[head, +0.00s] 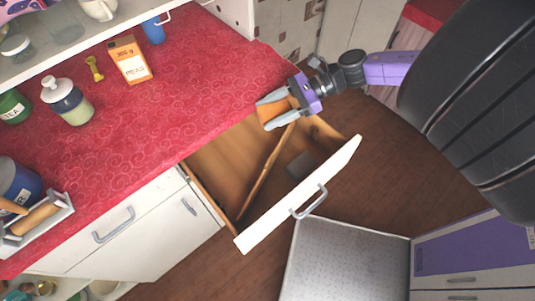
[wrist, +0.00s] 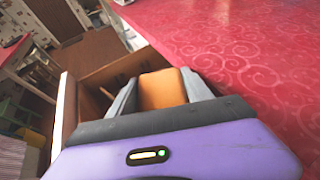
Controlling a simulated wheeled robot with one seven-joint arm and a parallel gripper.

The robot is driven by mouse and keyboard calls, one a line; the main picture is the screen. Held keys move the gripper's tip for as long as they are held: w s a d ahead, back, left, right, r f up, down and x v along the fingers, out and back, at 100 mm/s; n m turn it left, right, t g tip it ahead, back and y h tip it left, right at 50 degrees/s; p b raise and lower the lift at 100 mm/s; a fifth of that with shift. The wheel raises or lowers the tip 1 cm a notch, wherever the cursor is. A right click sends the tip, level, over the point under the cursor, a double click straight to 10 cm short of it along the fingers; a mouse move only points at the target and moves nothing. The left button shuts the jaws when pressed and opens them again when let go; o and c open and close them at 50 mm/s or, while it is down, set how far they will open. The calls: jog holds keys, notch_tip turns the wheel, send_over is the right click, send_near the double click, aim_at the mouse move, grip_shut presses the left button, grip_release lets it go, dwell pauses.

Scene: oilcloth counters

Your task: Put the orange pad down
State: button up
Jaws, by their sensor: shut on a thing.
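The orange pad (wrist: 162,90) is between the two grey fingers of my gripper (wrist: 165,92) in the wrist view. In the head view my gripper (head: 272,108) is shut on the orange pad (head: 275,111), near the counter's right edge and above the back part of the open drawer (head: 240,215). The fingers hide part of the pad. I cannot tell how high the pad is above the drawer or whether it touches anything.
The red counter (head: 190,95) has free room in its middle. An orange box (head: 130,60), a yellow item (head: 94,69), a white-capped bottle (head: 68,101) and a blue mug (head: 153,31) stand on it. The drawer has a divider (head: 265,172) and a grey item (head: 299,165) inside.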

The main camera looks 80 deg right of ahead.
notch_tip(320, 180, down, 6)
jog(key=r+b, duration=0.1)
jog(key=b, duration=0.1)
jog(key=p, duration=0.3)
send_over(232, 159)
jog(key=s+d, duration=0.2)
jog(key=s, duration=0.1)
jog(key=f, duration=0.6)
jog(key=shift+w+a+f, duration=0.1)
jog(key=shift+w+f, duration=0.1)
jog(key=shift+f, duration=0.05)
jog(key=w+a+f, duration=0.1)
jog(key=w+f, duration=0.1)
jog(key=shift+w+a+f, duration=0.25)
jog(key=shift+w+a, duration=0.1)
jog(key=shift+a, duration=0.05)
jog(key=shift+f+b, duration=0.6)
jog(key=shift+f, duration=0.1)
jog(key=o, duration=1.3)
jog(key=shift+r, duration=0.15)
